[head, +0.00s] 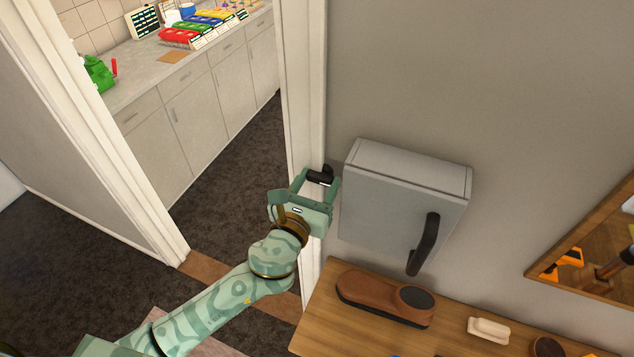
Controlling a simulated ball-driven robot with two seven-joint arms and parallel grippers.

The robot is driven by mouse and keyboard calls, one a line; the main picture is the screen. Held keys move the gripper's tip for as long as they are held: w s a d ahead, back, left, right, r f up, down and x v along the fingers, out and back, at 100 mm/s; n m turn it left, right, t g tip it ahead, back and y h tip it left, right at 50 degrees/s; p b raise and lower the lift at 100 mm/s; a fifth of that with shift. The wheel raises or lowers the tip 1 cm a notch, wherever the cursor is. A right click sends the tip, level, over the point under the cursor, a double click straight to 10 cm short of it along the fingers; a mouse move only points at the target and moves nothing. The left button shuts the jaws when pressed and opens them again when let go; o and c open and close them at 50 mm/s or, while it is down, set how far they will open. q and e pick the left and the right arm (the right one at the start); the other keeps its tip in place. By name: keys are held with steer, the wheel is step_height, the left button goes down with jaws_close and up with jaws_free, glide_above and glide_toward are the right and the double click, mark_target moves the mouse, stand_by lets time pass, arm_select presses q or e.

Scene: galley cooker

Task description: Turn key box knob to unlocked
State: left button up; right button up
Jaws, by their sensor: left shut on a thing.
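The grey key box (395,205) is mounted on the wall right of the doorway, with its door closed. A long black handle (424,245) is on its front at the lower right. A small black knob (327,172) shows at the box's left side, by the white door frame. My left gripper (318,179) reaches up from below and is shut on this knob, with its green fingers on either side. The fingers hide part of the knob, and I cannot tell its setting. My right gripper is not in view.
Below the box is a wooden shelf (335,345) with a brown and black brush-like object (385,298) and a cream block (488,331). A wood-framed mirror (560,270) hangs at right. The open doorway at left shows a counter (160,72).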

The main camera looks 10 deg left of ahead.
arm_select(q)
steer(key=shift+n, duration=0.3)
steer(key=n, duration=0.3)
steer(key=shift+n, duration=0.4)
steer(key=n, duration=0.4)
steer(key=shift+n+b, duration=0.3)
steer(key=n, duration=0.8)
steer(key=shift+n+p, duration=0.3)
steer(key=shift+p, duration=0.05)
steer(key=o, duration=1)
